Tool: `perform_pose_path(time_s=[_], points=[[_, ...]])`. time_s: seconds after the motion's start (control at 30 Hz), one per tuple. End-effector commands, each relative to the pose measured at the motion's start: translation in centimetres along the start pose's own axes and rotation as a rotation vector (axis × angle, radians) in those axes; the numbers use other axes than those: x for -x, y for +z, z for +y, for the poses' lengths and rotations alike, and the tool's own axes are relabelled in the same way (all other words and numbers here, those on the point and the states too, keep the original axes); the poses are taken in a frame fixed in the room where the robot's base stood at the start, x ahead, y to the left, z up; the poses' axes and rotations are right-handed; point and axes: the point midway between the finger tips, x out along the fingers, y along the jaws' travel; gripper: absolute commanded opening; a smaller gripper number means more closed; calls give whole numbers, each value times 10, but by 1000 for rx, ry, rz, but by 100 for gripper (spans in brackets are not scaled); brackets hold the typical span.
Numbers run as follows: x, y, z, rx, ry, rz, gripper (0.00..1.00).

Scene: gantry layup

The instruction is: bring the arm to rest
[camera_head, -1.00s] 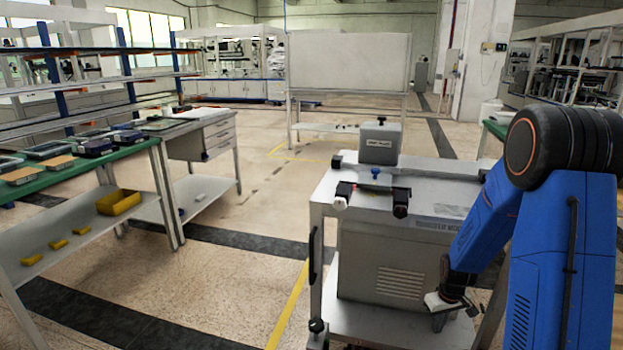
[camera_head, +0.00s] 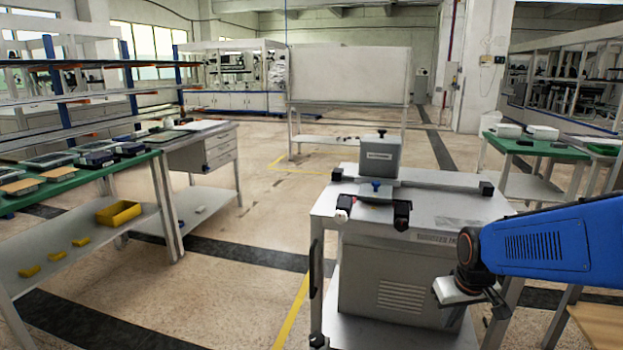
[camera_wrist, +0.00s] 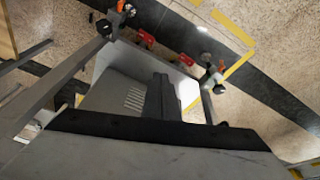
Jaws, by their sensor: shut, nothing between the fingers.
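My arm reaches in from the right of the head view as a blue link, with a dark wrist joint at its end. My gripper (camera_head: 494,306) hangs below that wrist, in front of the right side of the grey machine cart (camera_head: 390,283). It is shut and empty. Its fingertips are small and dark in the head view. The wrist view looks down past the cart's vented panel (camera_wrist: 134,98) toward the floor. A dark upright shape stands in front of that panel; I cannot tell clearly what it is.
A grey box (camera_head: 380,157) and a clamp fixture sit on the cart's top. A green-topped bench (camera_head: 150,160) with trays and a yellow bin (camera_head: 118,213) stands left. Another green bench (camera_head: 540,147) is at right. The floor (camera_head: 250,225) between left bench and cart is clear.

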Motion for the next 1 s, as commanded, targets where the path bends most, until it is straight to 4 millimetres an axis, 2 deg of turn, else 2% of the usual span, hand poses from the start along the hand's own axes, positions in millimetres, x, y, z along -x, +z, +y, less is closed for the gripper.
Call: perform_pose_path(time_s=[0.03,0.2,0.5,0.8,1.0], points=[[12,7,-4,-3,0,14,0],[46,33,-16,-21,-1,44,0],[93,85,-35,-53,-8,97,0],[120,131,-47,-81,-18,137,0],[125,141,-49,-88,-21,144,0]])
